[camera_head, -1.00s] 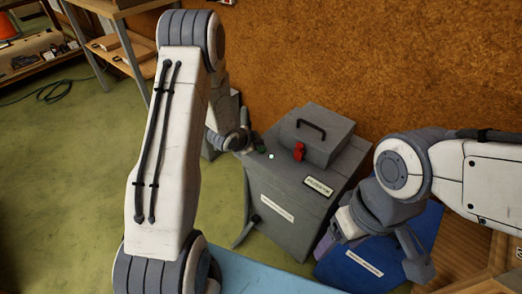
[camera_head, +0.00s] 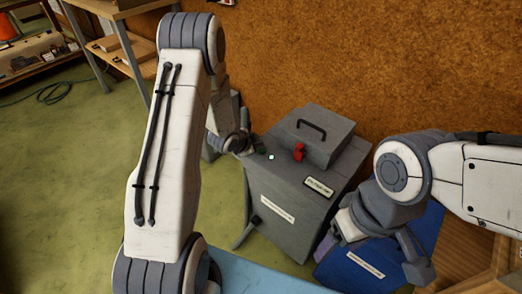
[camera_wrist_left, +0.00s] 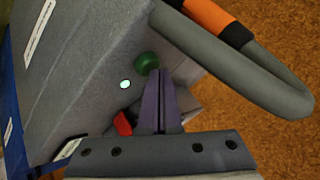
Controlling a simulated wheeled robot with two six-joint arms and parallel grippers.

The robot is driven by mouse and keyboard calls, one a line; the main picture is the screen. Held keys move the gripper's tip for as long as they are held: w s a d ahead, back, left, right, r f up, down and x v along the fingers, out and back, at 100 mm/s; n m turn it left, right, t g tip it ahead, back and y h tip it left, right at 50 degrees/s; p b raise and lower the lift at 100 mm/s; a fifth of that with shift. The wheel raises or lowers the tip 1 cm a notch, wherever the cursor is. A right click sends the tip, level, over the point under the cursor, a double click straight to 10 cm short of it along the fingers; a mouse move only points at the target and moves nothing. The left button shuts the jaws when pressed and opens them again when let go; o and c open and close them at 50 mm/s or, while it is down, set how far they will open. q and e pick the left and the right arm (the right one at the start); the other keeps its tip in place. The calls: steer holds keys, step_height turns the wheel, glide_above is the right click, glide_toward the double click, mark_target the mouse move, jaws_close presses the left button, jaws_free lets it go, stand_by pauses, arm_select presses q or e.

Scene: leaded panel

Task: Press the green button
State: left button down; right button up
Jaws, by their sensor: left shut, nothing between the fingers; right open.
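The green button (camera_head: 262,150) is a small round knob on the top of a grey cabinet (camera_head: 285,205), near its left edge. In the left wrist view the green button (camera_wrist_left: 146,61) shows just beyond the fingertips. My left gripper (camera_head: 252,146) is shut and empty, its tips close beside the button. The left wrist view shows the purple fingers (camera_wrist_left: 160,75) pressed together; I cannot tell whether they touch the button. My right gripper (camera_head: 372,258) is open and empty over a blue panel at the cabinet's right.
A lit white lamp (camera_head: 271,157) and a red switch (camera_head: 299,151) are close to the button. A raised grey box with a black handle (camera_head: 311,129) stands behind them. A grey bar with an orange band (camera_wrist_left: 208,18) passes near the left fingers. The green floor (camera_head: 60,190) is open at left.

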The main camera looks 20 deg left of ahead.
mark_target(259, 150)
arm_select(q)
steer(key=shift+f, duration=0.2)
steer(key=shift+r+p, duration=0.65)
steer(key=shift+r, duration=0.4)
step_height(259, 150, up, 6)
steer(key=p, duration=0.4)
steer(key=shift+p, duration=0.4)
